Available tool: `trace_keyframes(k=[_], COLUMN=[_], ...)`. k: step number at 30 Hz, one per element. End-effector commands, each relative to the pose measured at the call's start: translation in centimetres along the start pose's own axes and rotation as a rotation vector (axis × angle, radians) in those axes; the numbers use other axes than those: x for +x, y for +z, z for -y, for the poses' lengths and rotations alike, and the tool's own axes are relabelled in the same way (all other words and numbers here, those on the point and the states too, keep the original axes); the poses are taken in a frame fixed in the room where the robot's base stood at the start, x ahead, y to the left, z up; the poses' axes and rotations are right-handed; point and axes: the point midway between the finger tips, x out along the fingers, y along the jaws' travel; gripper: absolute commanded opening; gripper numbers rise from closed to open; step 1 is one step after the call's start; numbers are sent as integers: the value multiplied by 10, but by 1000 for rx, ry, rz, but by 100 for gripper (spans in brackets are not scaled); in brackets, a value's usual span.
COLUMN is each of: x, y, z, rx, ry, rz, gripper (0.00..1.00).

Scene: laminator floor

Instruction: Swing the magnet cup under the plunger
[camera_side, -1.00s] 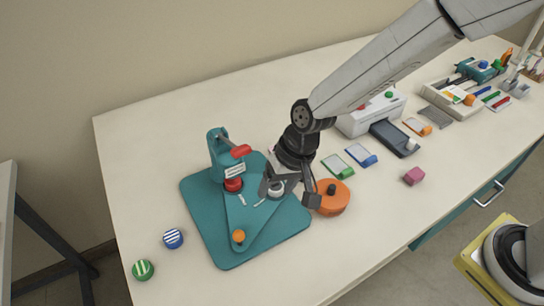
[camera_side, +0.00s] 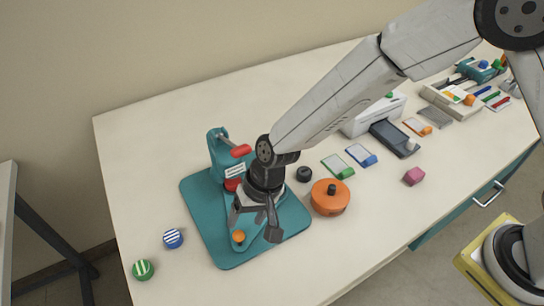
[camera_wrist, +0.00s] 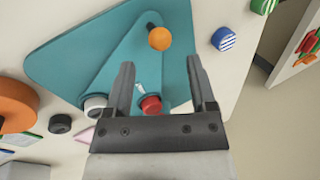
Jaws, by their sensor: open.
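The teal press (camera_side: 222,160) has a red handle (camera_side: 240,151) and stands on a teal base (camera_side: 208,228). A teal triangular swing plate (camera_wrist: 125,70) on the base carries an orange knob (camera_side: 238,237) at its narrow end; the knob also shows in the wrist view (camera_wrist: 159,38). At the wide end are a white-rimmed cup (camera_wrist: 97,104) and a red round part (camera_wrist: 151,106); I cannot tell which is the magnet cup. My gripper (camera_side: 253,228) is open and empty above the plate, its fingers (camera_wrist: 161,75) pointing toward the knob. My gripper hides the white-rimmed cup in the side view.
An orange round pot (camera_side: 330,200) and a small black disc (camera_side: 304,174) stand right of the base. Blue-striped (camera_side: 173,239) and green-striped (camera_side: 143,270) discs lie at the left. A pink block (camera_side: 414,176) and laminator items are at right. The front-centre table is clear.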

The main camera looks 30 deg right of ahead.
Motion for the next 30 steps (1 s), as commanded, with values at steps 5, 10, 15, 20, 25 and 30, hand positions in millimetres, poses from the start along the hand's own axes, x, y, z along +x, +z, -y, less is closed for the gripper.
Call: trace_keyframes(k=[5,10,15,20,25,30], x=[21,36,44,47,47,47], y=[0,0,0,0,0,0], z=[0,0,0,0,0,0], rx=[0,0,-1,0,0,0], ry=[1,0,0,-1,-1,-1], rz=[1,0,0,-1,-2,-1], gripper=[72,72,72,72,72,30])
